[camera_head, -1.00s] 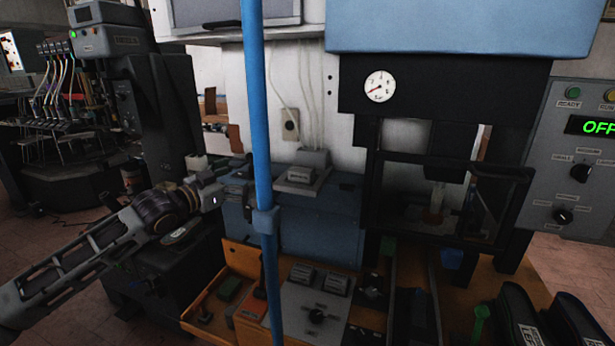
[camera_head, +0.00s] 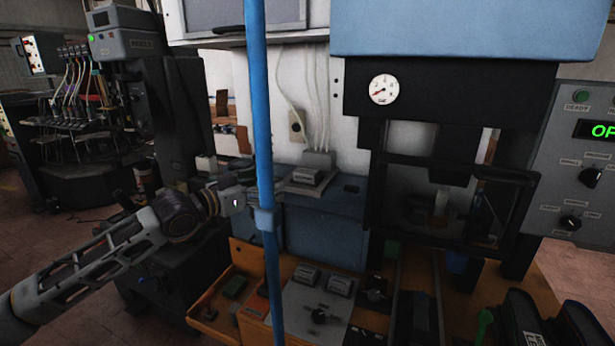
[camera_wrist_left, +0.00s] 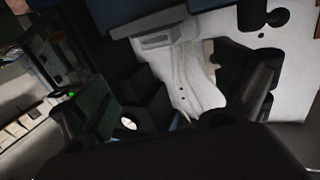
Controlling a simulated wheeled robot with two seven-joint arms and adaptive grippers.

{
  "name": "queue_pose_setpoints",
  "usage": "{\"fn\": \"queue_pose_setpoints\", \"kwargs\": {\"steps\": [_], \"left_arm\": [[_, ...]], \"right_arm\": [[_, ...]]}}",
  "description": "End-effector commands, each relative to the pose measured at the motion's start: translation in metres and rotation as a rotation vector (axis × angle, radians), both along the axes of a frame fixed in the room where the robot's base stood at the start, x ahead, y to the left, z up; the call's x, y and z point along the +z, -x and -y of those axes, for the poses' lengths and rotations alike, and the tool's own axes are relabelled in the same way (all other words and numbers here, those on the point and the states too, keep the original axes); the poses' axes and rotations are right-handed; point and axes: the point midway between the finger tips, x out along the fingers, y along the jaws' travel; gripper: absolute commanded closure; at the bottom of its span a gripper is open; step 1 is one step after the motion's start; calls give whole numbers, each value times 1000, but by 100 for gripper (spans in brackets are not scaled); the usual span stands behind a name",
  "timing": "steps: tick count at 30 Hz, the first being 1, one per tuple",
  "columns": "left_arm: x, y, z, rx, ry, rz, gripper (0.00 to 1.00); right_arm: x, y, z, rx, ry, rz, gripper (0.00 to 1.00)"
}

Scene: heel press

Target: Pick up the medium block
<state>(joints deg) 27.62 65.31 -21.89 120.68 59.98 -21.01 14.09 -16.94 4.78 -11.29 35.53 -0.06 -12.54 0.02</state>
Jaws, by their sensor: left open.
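I cannot tell which thing is the medium block. A small dark green block (camera_head: 235,287) and a reddish block (camera_head: 257,304) lie in the orange wooden tray (camera_head: 204,318) at the lower left of the head view. My left gripper (camera_head: 250,193) is above and behind this tray, near the blue cabinet, partly hidden by the blue pole. In the left wrist view its two dark fingers stand apart with nothing between them (camera_wrist_left: 170,95). My right gripper is not in view.
A blue vertical pole (camera_head: 259,110) stands in front of my left gripper. A grey control box (camera_head: 318,306) is right of the tray. The press (camera_head: 450,90) with its gauge stands behind, and a grey control panel (camera_head: 575,155) is at right.

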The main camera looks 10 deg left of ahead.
Motion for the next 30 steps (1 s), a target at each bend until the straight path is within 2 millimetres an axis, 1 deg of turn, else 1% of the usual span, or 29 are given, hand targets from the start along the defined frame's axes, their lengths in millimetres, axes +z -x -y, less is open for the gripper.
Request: {"fn": "queue_pose_setpoints", "kwargs": {"steps": [11,18,23,30], "left_arm": [[0,-3,2,0,1,1,1],[0,-14,8,1,4,1,1],[0,-22,14,0,2,2,1],[-1,-36,23,0,3,1,1]], "right_arm": [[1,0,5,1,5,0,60],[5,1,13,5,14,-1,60],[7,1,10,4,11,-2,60],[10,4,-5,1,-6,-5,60]]}}
